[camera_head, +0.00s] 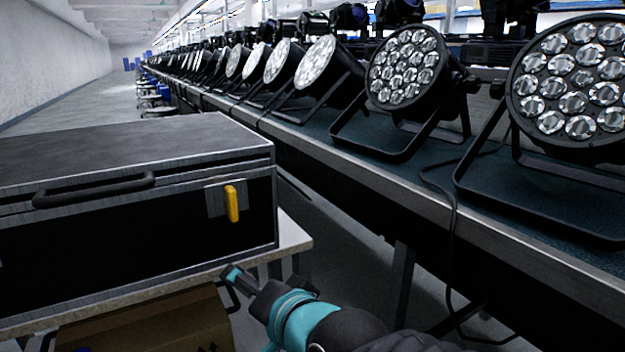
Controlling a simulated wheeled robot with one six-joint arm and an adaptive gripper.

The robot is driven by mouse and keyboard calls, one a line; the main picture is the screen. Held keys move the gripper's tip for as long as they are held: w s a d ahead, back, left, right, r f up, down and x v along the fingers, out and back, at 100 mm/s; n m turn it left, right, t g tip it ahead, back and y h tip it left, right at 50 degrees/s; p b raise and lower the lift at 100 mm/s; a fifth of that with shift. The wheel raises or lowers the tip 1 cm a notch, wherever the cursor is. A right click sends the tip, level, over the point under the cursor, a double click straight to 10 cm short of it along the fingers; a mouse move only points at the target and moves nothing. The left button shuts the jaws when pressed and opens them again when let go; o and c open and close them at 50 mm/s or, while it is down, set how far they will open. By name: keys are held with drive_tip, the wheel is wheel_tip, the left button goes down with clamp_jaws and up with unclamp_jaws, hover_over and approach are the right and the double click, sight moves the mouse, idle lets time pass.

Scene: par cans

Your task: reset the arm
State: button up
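My arm reaches in from the bottom edge, dark with teal bands. My gripper (236,279) points to the left, in front of the near right corner of a pale table. It has a teal patch at its tip. I see nothing held in it, but its fingers overlap in this view, so I cannot tell how far apart they are.
A black case (120,225) with a yellow latch (232,204) stands on the pale table (292,238). A cardboard box (165,325) is below. A long bench (360,172) on the right bears a row of par cans (403,68). A cable (452,240) hangs from the bench. An aisle runs along the left wall.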

drive_tip(key=s+d+f+n+g+h+p, duration=0.2)
drive_tip(key=s+d+n, duration=0.1)
drive_tip(key=d, duration=0.3)
drive_tip(key=s+d+f+n+g+h+p, duration=0.2)
drive_tip(key=s+d+n+g+h, duration=0.15)
drive_tip(key=d, duration=0.25)
drive_tip(key=s+d+r+m+h+p, duration=0.1)
drive_tip(key=d+r+p, duration=0.2)
drive_tip(key=d, duration=0.4)
drive_tip(key=s+d+r+m+h+p, duration=0.1)
drive_tip(key=d+r+h+p, duration=0.1)
drive_tip(key=d, duration=0.5)
drive_tip(key=shift+s+r+p, duration=0.3)
drive_tip(key=shift+r+p, duration=0.15)
drive_tip(key=shift+p, duration=0.4)
drive_tip(key=shift+m, duration=0.25)
